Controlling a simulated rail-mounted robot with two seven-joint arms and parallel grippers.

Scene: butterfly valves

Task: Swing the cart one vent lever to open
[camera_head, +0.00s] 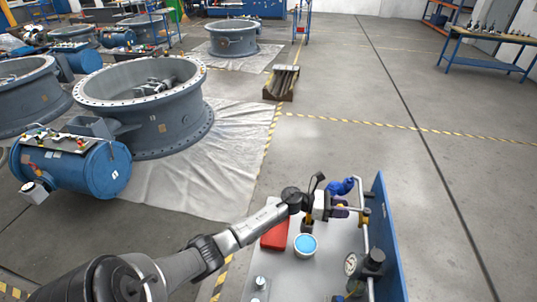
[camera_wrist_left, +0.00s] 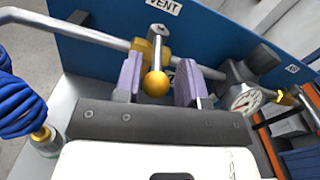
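The vent lever shows in the left wrist view as a short metal bar with a yellow ball knob (camera_wrist_left: 156,84), below the VENT label (camera_wrist_left: 163,7) on a blue panel (camera_wrist_left: 225,30). It sits by a brass valve fitting on a grey pipe (camera_wrist_left: 80,32). My left gripper (camera_wrist_left: 160,82) is open, its two purple fingers either side of the knob. The left finger is close to the knob; a wider gap shows on the right. In the head view my left gripper (camera_head: 342,211) is at the cart's (camera_head: 281,272) pipework, hiding the lever. My right gripper is not in view.
A pressure gauge (camera_wrist_left: 243,98) stands right of the fingers and a coiled blue hose (camera_wrist_left: 20,105) left. A red box (camera_head: 275,236) and a blue-topped round container (camera_head: 306,244) sit on the cart. Large grey valve bodies (camera_head: 150,100) stand at left; floor beyond the cart is open.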

